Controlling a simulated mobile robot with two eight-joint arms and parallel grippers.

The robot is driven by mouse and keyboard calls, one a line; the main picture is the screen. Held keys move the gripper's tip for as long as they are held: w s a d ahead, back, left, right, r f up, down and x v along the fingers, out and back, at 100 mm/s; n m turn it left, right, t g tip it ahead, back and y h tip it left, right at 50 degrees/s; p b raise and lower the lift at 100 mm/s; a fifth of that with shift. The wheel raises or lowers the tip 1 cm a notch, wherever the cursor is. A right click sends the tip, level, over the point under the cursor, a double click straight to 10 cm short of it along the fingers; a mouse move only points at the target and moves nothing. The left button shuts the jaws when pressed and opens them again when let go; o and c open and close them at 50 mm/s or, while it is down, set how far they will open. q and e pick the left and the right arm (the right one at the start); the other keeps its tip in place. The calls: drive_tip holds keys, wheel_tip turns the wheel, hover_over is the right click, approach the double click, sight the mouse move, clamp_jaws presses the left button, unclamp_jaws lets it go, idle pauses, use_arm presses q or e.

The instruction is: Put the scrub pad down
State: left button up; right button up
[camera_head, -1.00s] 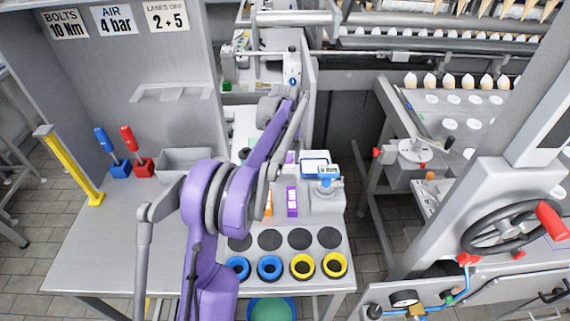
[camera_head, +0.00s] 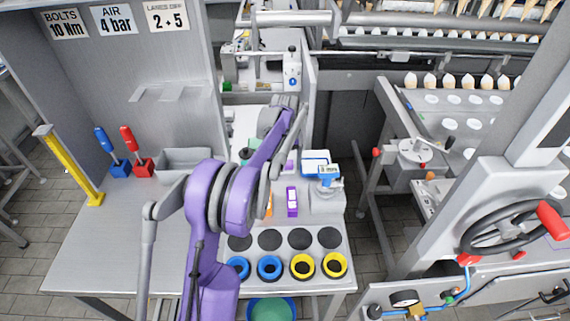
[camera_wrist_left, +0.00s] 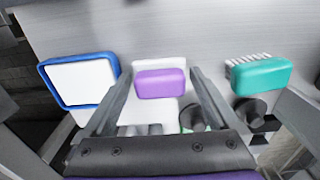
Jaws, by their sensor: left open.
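A purple block, which looks like the scrub pad (camera_wrist_left: 160,83), lies over a white surface in the left wrist view. My left gripper (camera_wrist_left: 165,72) is open, with one finger on each side of the pad. A gap shows between the pad and the right finger; I cannot tell whether the left one touches. In the head view my purple left arm reaches over the bench, and its forearm hides the gripper. A bit of purple (camera_head: 289,166) shows beside the forearm. My right gripper is not in view.
A blue-rimmed white tray (camera_wrist_left: 82,82) is left of the pad in the wrist view, and a teal brush (camera_wrist_left: 262,76) is to the right. Blue and yellow rings (camera_head: 269,268) line the bench's front. The bench's left part (camera_head: 130,240) is clear.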

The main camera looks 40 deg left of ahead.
sight(285, 162)
use_arm(q)
wheel_tip(285, 162, up, 12)
drive_tip(key=shift+p, duration=0.3)
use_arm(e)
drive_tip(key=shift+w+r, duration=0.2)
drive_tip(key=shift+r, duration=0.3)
